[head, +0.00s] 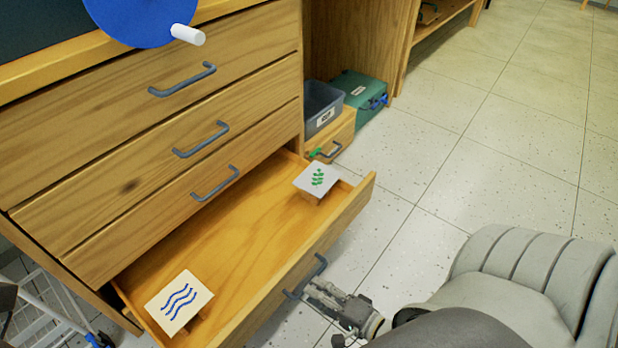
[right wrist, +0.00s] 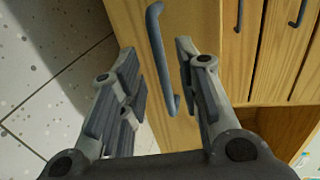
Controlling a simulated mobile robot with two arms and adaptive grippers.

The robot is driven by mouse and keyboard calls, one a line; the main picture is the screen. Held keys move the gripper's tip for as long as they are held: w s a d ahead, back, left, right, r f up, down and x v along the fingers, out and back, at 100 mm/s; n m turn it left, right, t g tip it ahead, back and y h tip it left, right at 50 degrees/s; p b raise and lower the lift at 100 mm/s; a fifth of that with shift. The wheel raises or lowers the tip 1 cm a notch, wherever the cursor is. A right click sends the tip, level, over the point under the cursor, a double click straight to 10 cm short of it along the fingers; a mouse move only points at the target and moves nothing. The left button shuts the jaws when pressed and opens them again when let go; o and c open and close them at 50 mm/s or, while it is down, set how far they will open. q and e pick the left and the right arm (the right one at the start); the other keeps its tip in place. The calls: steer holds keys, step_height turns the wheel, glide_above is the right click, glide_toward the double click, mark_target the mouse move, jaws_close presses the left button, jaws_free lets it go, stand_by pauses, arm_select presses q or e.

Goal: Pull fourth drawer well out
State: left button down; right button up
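The fourth drawer (head: 225,250) is the lowest one visible in the wooden cabinet and stands well out, its inside showing. A card with blue wavy lines (head: 178,302) and a card with a green leaf mark (head: 316,179) sit in it on small blocks. Its grey-blue handle (head: 318,268) is on the front panel, and it also shows in the right wrist view (right wrist: 155,40). My right gripper (head: 320,292) is at this handle. In the right wrist view its fingers are apart, with part of the handle between them; contact is unclear.
Three shut drawers (head: 150,130) are above, and a blue disc (head: 140,15) is on top. A grey bin (head: 322,103) on a small wooden drawer unit and a green case (head: 362,92) stand behind. A white wire rack (head: 50,305) is at lower left. The tiled floor (head: 500,140) is clear at right.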

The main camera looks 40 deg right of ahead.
steer(key=v, duration=0.8)
stand_by(0.4)
